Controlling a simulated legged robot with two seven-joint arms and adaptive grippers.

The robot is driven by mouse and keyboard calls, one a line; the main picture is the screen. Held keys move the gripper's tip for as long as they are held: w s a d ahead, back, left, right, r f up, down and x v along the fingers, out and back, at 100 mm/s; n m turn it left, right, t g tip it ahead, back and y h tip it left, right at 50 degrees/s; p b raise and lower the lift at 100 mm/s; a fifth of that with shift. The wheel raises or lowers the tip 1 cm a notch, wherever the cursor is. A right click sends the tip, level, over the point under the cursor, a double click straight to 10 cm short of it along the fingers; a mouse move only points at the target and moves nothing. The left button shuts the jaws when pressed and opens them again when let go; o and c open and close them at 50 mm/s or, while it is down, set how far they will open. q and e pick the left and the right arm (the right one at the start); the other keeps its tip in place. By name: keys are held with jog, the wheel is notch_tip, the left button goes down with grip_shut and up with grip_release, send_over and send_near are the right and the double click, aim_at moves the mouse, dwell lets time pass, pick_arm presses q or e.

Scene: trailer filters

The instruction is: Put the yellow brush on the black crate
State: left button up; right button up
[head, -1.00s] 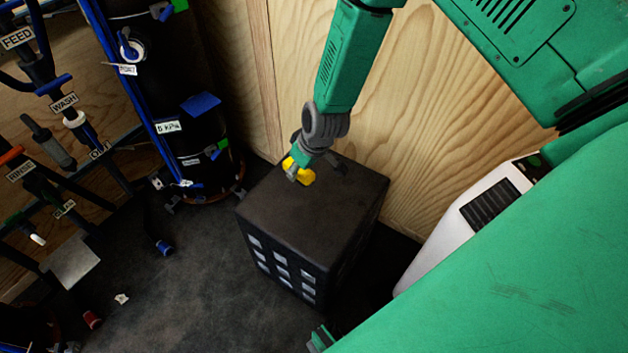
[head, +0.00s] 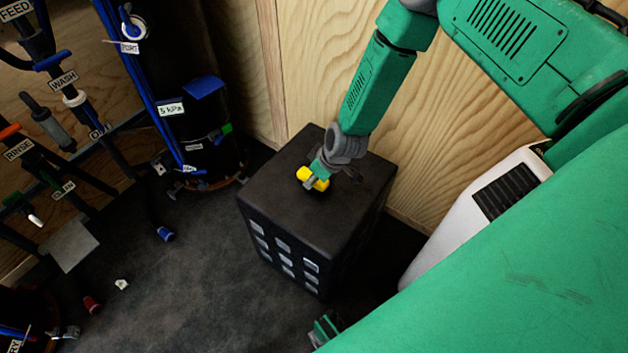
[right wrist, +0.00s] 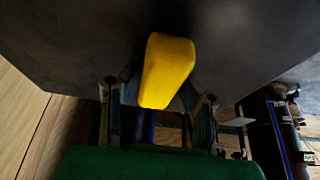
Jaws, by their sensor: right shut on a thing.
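The black crate (head: 290,212) stands on the dark floor with pale square openings on its front side. The yellow brush (head: 313,179) is over the crate's top, near its middle. My right gripper (head: 319,180) reaches down from the upper right and is shut on the brush. In the right wrist view the yellow brush (right wrist: 167,70) sits between the two fingers (right wrist: 155,95), with the crate's dark top (right wrist: 75,40) filling the area behind it. I cannot tell whether the brush touches the top. My left gripper is not in view.
A plywood wall (head: 325,60) rises close behind the crate. A black cylinder (head: 195,120) with blue pipes stands to the left, beside labelled pipes and valves (head: 60,100). A white unit (head: 470,215) stands to the right. Open floor (head: 190,270) lies in front-left of the crate.

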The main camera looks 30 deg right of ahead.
jog(key=shift+s+f, duration=0.1)
jog(key=o, duration=1.1)
jog(key=shift+s+d+r+p, duration=0.1)
jog(key=shift+r+p, duration=0.2)
jog(key=shift+r, duration=0.2)
jog(key=p+v, duration=0.3)
jog(key=v, duration=0.8)
jog(key=s+a+f+m+g+h, duration=0.1)
jog(key=s+m, duration=0.1)
jog(key=s, duration=1)
jog(key=s+a+f+m+g, duration=0.1)
jog(key=s+a+m+g, duration=0.1)
jog(key=s, duration=1.1)
jog(key=shift+g+h, duration=0.3)
jog(key=shift+h, duration=0.1)
